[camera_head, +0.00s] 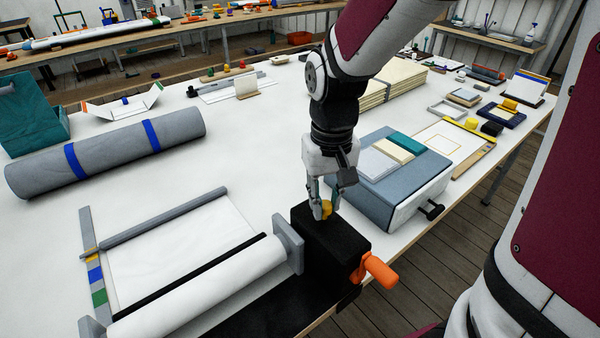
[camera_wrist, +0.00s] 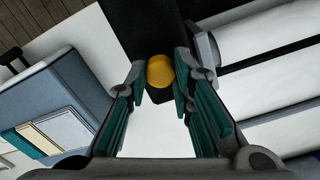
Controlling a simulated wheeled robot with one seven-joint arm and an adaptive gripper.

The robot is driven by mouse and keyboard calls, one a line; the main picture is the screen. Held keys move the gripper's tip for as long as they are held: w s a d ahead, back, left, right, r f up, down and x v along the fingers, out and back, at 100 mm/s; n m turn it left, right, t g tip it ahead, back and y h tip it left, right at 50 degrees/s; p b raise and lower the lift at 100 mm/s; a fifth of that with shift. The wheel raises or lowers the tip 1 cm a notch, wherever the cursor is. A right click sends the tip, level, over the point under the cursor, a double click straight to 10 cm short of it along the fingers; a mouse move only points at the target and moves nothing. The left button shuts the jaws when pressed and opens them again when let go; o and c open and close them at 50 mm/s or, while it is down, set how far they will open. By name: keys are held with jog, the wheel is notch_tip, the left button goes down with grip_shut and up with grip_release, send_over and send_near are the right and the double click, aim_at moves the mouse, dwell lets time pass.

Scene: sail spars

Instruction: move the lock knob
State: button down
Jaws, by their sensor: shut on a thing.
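The yellow lock knob (camera_head: 326,208) is on top of a black box (camera_head: 312,240) at the end of a white roller (camera_head: 200,290). My gripper (camera_head: 322,211) points down over the box and is shut on the knob. In the wrist view the round knob (camera_wrist: 160,71) lies between the two fingertips, in front of the black box (camera_wrist: 150,28). An orange crank handle (camera_head: 376,269) sticks out from the box's right side. The fingers partly hide the knob in the head view.
A blue-grey case (camera_head: 375,205) with flat pieces on top stands just right of my gripper. A grey roll with blue straps (camera_head: 105,153) lies at left. A white sheet (camera_head: 180,250) stretches to a grey bar. The table between them is clear.

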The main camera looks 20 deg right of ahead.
jog(key=shift+f, duration=0.6)
jog(key=c, duration=1.3)
grip_release()
notch_tip(320, 180, up, 11)
jog(key=s+r+t, duration=0.1)
jog(key=s, duration=0.3)
jog(key=s+r+t, duration=0.1)
jog(key=s+t, duration=0.1)
jog(key=s, duration=0.2)
jog(key=s+n+t, duration=0.1)
jog(key=s+t, duration=0.1)
jog(key=s, duration=0.1)
jog(key=shift+s+d+r, duration=0.15)
jog(key=shift+s+r, duration=0.25)
